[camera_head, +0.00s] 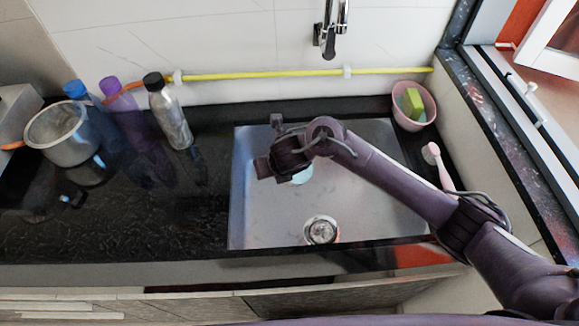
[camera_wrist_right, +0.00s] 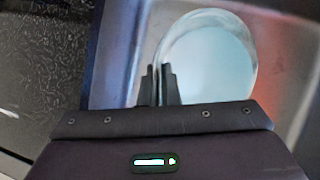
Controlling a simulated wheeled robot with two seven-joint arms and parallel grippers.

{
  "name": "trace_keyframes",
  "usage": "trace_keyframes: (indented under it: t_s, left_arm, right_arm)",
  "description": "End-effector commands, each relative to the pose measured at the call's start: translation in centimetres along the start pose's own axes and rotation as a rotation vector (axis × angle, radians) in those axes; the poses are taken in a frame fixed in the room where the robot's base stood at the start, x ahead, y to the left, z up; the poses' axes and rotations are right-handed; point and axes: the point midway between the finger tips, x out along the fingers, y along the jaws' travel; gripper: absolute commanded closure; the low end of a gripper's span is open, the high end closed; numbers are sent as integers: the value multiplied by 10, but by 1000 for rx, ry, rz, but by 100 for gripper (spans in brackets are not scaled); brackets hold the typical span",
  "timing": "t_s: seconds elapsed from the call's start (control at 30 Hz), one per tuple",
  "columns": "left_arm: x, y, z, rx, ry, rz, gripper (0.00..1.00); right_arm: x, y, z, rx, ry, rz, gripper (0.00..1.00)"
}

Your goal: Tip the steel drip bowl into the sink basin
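The drip bowl (camera_wrist_right: 210,65) fills the upper middle of the right wrist view, with a shiny curved rim and a pale bluish inside. The two dark fingers of my right gripper (camera_wrist_right: 160,85) are closed on its rim at the left side. In the head view only a pale part of the bowl (camera_head: 302,175) shows under my right wrist, above the sink. Its tilt is hard to tell. The sink basin (camera_head: 265,215) is a grey rectangular basin with a round drain (camera_head: 321,230) near its front. My left gripper is not in view.
A faucet (camera_head: 328,35) hangs above the sink's back. A pink cup with a sponge (camera_head: 413,105) and a pink brush (camera_head: 438,165) stand right of the sink. Several bottles (camera_head: 168,112) and a metal pot (camera_head: 62,133) are on the left counter. The counter just left of the sink is clear.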

Motion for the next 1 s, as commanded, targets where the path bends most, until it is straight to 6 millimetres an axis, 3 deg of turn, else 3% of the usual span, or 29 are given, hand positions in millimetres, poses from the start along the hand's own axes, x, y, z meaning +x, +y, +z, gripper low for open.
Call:
trace_keyframes:
  t_s: [0.57,1.0]
  left_arm:
    - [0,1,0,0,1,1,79]
    - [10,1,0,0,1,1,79]
  right_arm:
    - [0,0,0,1,-1,2,100]
    - [-7,-4,2,53,-33,99,100]
